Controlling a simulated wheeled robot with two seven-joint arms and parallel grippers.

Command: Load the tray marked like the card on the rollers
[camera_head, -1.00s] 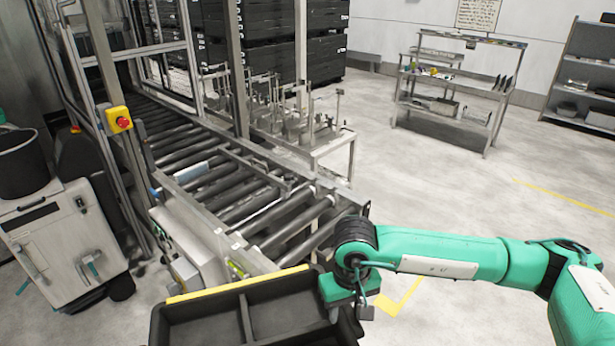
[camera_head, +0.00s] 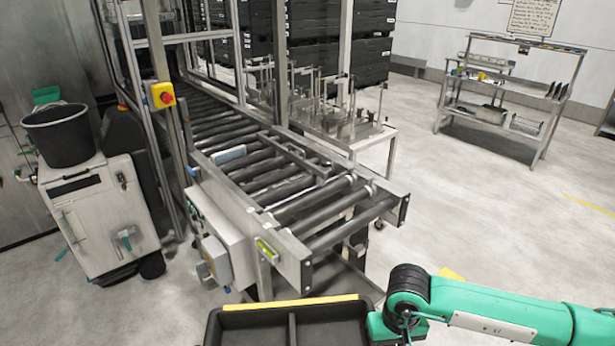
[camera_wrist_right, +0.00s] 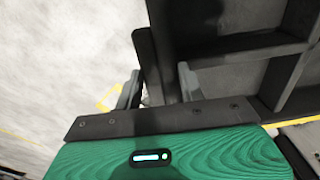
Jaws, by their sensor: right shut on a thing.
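A black divided tray (camera_head: 255,322) with a yellow strip along its far rim is at the bottom of the head view, cut off by the frame edge. In the right wrist view, my right gripper (camera_wrist_right: 160,85) is shut on the wall of this tray (camera_wrist_right: 240,45), one finger on each side. The roller conveyor (camera_head: 320,215) runs away beyond the tray, and its near end is apart from it. A small pale blue piece (camera_head: 230,154) lies on the rollers; no marking on it is readable. My left gripper is not in view.
A grey cabinet (camera_head: 95,205) with a black bucket (camera_head: 62,135) stands left of the conveyor. A yellow box with a red button (camera_head: 162,95) is on the frame. A metal rack (camera_head: 350,130) stands behind the rollers. The floor at right is clear up to a shelf (camera_head: 505,95).

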